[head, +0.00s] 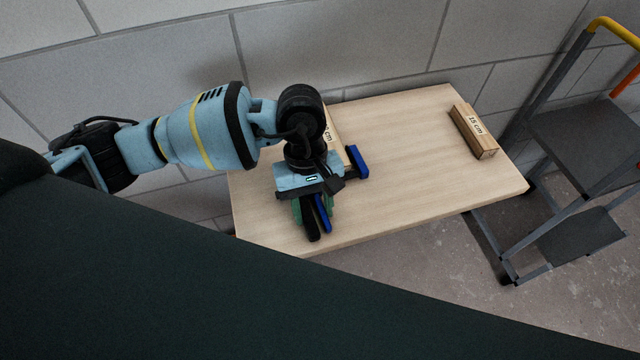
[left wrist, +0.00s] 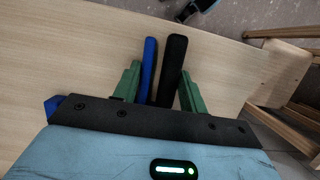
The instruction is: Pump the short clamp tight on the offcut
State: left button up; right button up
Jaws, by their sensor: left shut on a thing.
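The clamp has a black handle (head: 311,222) and a blue lever (head: 323,213) side by side, with a blue end (head: 357,162) sticking out right of my wrist. My left gripper (head: 314,207) is shut on the clamp over the table's front left part. In the left wrist view its green fingers (left wrist: 160,88) flank the blue lever (left wrist: 149,68) and the black handle (left wrist: 173,68). A pale wooden piece (head: 335,124), its label partly covered, lies behind my wrist. My arm hides whether the clamp's jaws touch it. My right gripper is out of view.
The wooden table (head: 410,190) stands close to a grey block wall (head: 340,45). A wooden block marked 15 cm (head: 474,132) lies at its right end. A step ladder (head: 580,150) stands on the right. The table's middle is clear.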

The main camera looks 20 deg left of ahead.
pick_arm(q)
jog(key=shift+s+a, duration=0.15)
grip_shut()
jog(key=shift+s+a, duration=0.1)
jog(key=shift+a, duration=0.1)
dwell(0.4)
jog(key=shift+o, duration=2.3)
grip_release()
jog(key=shift+o, duration=1)
jog(key=shift+d, duration=0.3)
jog(key=shift+w+d, duration=0.1)
jog(key=shift+w, duration=0.15)
